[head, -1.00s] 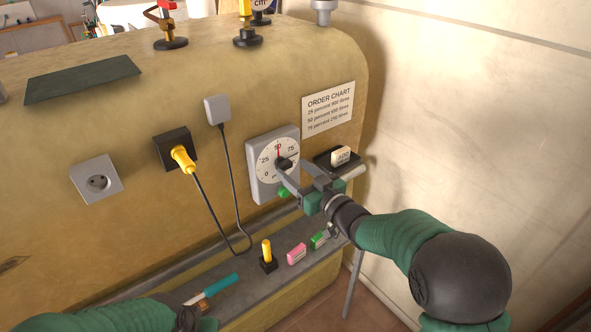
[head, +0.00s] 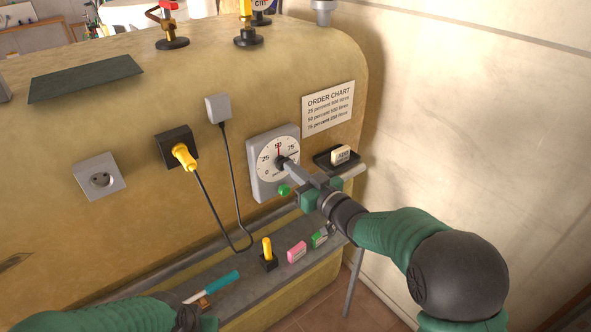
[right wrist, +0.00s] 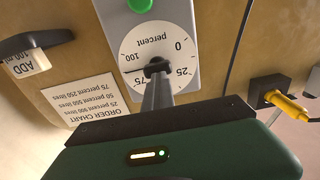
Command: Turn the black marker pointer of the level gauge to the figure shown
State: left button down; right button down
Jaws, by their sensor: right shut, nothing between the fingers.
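The level gauge (head: 266,186) is a grey plate with a round white percent dial (head: 268,163) on the tan boiler. A red needle (head: 278,149) points near 50. A thin black pointer (head: 295,154) runs from the hub to the right, just below the 75 mark. My right gripper (head: 288,165) is shut, with its fingertips at the black hub, hiding part of the dial. In the right wrist view the fingertips (right wrist: 157,76) overlap the hub; contact is unclear. My left gripper (head: 205,322) is at the bottom edge, its fingers not visible.
A green button (head: 284,190) is below the dial. The ledge holds a yellow peg (head: 267,250), a pink block (head: 296,252) and a green block (head: 320,238).

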jog(key=shift+a, duration=0.25)
dwell(0.5)
jog(key=c, duration=2.2)
grip_release()
